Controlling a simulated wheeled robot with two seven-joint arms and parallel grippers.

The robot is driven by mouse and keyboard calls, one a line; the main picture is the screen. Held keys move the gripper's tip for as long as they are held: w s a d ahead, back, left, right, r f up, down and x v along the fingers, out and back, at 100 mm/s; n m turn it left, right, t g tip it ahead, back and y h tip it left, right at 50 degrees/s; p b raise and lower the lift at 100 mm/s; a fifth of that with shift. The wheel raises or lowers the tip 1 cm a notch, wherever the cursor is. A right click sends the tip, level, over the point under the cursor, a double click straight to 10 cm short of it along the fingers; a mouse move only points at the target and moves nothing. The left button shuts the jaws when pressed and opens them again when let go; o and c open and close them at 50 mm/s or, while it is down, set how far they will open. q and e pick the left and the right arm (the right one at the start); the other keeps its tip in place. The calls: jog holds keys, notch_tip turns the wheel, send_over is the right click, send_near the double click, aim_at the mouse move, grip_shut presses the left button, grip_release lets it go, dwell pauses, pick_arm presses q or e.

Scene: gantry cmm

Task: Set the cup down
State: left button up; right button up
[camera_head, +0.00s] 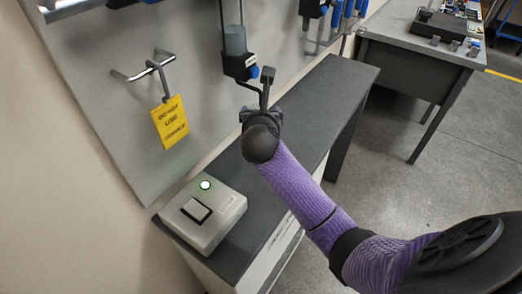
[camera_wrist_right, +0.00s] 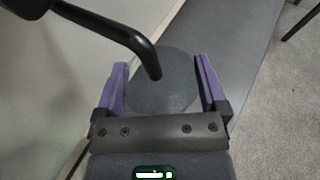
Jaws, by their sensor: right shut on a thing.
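The cup (camera_wrist_right: 160,97) shows in the right wrist view as a dark grey round shape between the two purple fingers. My right gripper (camera_wrist_right: 162,85) is shut on it, a finger on each side. In the head view my purple right arm reaches in from the lower right, and its gripper (camera_head: 262,112) is over the dark bench top. The cup is hidden there behind my wrist, so I cannot tell whether it touches the bench. My left gripper is not in view.
A black bent rod (camera_wrist_right: 135,40) crosses over the cup in the wrist view. A grey box (camera_head: 203,222) with a green light sits on the near bench end. A yellow tag (camera_head: 170,122) hangs from a wall hook. The far bench top (camera_head: 335,88) is clear.

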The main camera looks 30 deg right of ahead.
jog(key=f+b, duration=0.1)
jog(key=f, duration=0.2)
jog(key=f+b, duration=0.2)
jog(key=f, duration=0.1)
jog(key=f+b, duration=0.2)
jog(key=f, duration=0.1)
jog(key=shift+s+a+f, duration=0.15)
jog(key=shift+s, duration=0.1)
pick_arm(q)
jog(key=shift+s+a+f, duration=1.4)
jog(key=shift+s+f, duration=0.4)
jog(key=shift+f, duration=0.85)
pick_arm(e)
jog(key=shift+f, duration=0.2)
jog(key=o, duration=0.8)
jog(key=shift+f, duration=0.1)
jog(key=shift+o, duration=0.5)
jog(key=shift+r, duration=0.25)
pick_arm(q)
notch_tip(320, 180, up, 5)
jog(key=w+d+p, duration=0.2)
jog(key=p, duration=0.2)
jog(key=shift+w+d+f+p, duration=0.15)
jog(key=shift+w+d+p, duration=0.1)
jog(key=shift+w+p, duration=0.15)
pick_arm(e)
jog(key=v, duration=1.2)
jog(key=shift+f, duration=0.1)
